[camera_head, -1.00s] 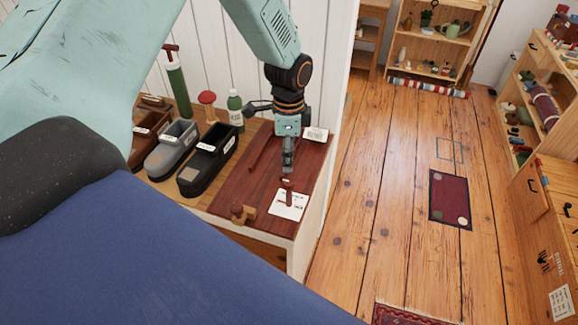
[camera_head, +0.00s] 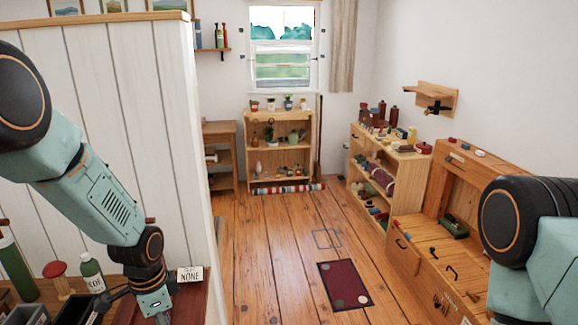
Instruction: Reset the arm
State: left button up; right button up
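My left arm comes in from the left. Its gripper (camera_head: 152,303) is low over the reddish-brown board at the lower left, and its fingertips are cut off by the bottom edge, so I cannot see whether it holds anything. One black finger part reaches out to its left, towards the dark bins. My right arm shows at the right edge as a black round joint and a teal link. My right gripper is outside the view.
A green bottle (camera_head: 92,275), a red-topped peg (camera_head: 58,278) and a small white card (camera_head: 190,275) stand near my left gripper. A white plank partition (camera_head: 120,120) rises behind. Shelves and a wooden desk (camera_head: 440,255) line the right. The wooden floor has a dark red mat (camera_head: 344,284).

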pick_arm(q)
jog(key=s+d+f+n, duration=0.2)
jog(key=s+f, duration=0.3)
jog(key=s, duration=0.1)
jog(key=s+d+f+n, duration=0.3)
jog(key=s+f, duration=0.2)
jog(key=s, duration=0.2)
jog(key=s+d+f+n, duration=0.1)
jog(key=s+n, duration=0.5)
jog(key=s, duration=1)
notch_tip(320, 180, down, 21)
jog(key=b, duration=2)
jog(key=shift+r, duration=0.15)
jog(key=shift+c, duration=0.4)
jog(key=shift+c, duration=1.4)
jog(key=shift+s+a, duration=0.1)
jog(key=shift+s, duration=0.05)
